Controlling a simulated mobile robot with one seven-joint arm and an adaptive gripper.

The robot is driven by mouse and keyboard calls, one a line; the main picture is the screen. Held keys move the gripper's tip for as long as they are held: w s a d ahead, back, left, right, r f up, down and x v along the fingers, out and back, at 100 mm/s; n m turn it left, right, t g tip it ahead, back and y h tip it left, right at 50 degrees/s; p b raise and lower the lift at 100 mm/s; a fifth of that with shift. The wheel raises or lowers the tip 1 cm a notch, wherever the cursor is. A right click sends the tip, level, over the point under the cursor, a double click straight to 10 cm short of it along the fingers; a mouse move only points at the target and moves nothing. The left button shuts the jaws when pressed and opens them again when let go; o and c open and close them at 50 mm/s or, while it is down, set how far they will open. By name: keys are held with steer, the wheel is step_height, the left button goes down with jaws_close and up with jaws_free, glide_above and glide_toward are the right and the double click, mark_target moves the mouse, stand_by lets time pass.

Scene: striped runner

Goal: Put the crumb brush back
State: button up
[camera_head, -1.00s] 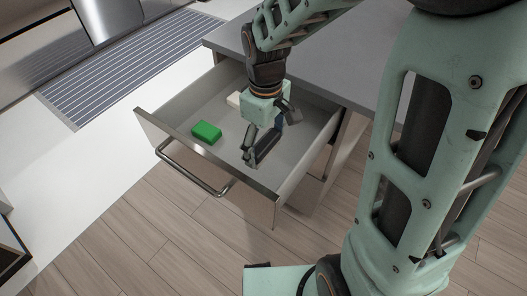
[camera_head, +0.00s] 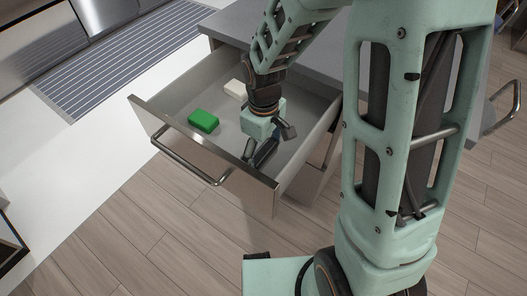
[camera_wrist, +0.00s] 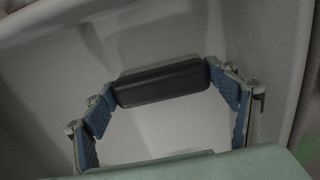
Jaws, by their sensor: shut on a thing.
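My gripper (camera_head: 260,152) is down inside the open drawer (camera_head: 206,167), towards its front right corner. In the wrist view my gripper (camera_wrist: 168,100) has its blue-padded fingers shut on the two ends of a dark, rounded bar, which I take to be the crumb brush (camera_wrist: 160,82). The brush lies crosswise between the fingertips, over the pale drawer floor. I cannot tell whether it touches the floor. In the head view the gripper and wrist mostly hide it.
A green block (camera_head: 203,121) and a whitish block (camera_head: 236,88) lie in the drawer, left of and behind my gripper. The grey countertop (camera_head: 225,25) is behind the drawer. A striped runner (camera_head: 120,62) lies on the floor at the upper left.

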mark_target(264, 152)
steer(key=o, duration=1.1)
steer(key=shift+o, duration=0.2)
step_height(264, 152, up, 12)
steer(key=p, duration=0.3)
steer(key=shift+r, duration=0.1)
